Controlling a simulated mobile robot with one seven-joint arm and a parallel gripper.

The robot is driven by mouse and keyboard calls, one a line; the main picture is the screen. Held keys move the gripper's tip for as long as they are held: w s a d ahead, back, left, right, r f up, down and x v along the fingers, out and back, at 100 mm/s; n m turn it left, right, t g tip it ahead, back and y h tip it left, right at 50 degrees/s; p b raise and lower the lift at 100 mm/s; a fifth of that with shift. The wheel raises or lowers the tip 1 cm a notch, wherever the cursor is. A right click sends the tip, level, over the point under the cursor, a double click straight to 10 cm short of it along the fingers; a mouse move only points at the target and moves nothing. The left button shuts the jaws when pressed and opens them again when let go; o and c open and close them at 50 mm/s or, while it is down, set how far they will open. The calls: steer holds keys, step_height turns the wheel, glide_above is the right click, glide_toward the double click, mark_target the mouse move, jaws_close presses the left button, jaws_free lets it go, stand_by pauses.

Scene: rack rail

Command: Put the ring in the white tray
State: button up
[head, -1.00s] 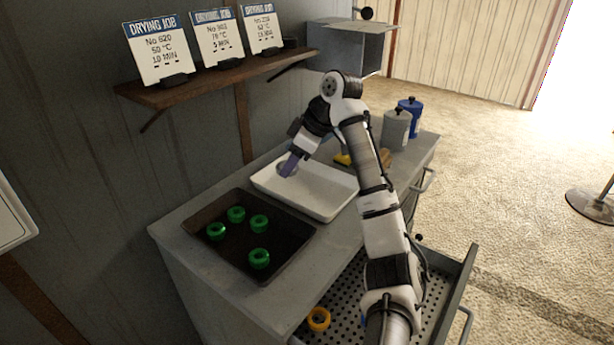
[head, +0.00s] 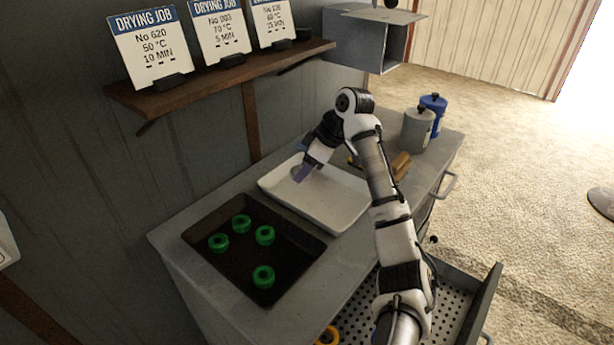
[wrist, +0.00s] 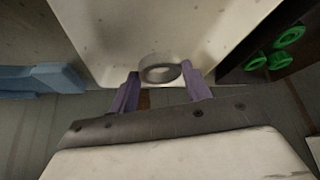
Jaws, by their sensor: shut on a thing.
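A grey ring (wrist: 158,76) sits between the two purple fingers of my gripper (wrist: 164,84) in the wrist view. My gripper is shut on it. In the head view my gripper (head: 302,174) points down over the far left part of the white tray (head: 335,221), inside its walls. The ring is small and partly hidden by the fingers there. I cannot tell whether it touches the tray floor. The white tray also fills the upper middle of the wrist view (wrist: 110,30).
A dark tray (head: 215,262) with several green rings stands beside the white tray. An open perforated drawer (head: 447,312) holds a yellow ring (head: 328,337). A grey canister (head: 417,130) and blue canister (head: 433,105) stand at the back right. A shelf (head: 225,72) with cards hangs above.

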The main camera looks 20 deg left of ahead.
mark_target(306, 189)
steer(key=shift+f+p, duration=0.4)
steer(key=shift+f, duration=1.45)
steer(key=shift+f, duration=0.2)
steer(key=o, duration=1)
steer(key=b+v, duration=0.2)
steer(key=v, duration=1)
steer(key=shift+r+b, duration=0.25)
steer(key=shift+b, duration=0.1)
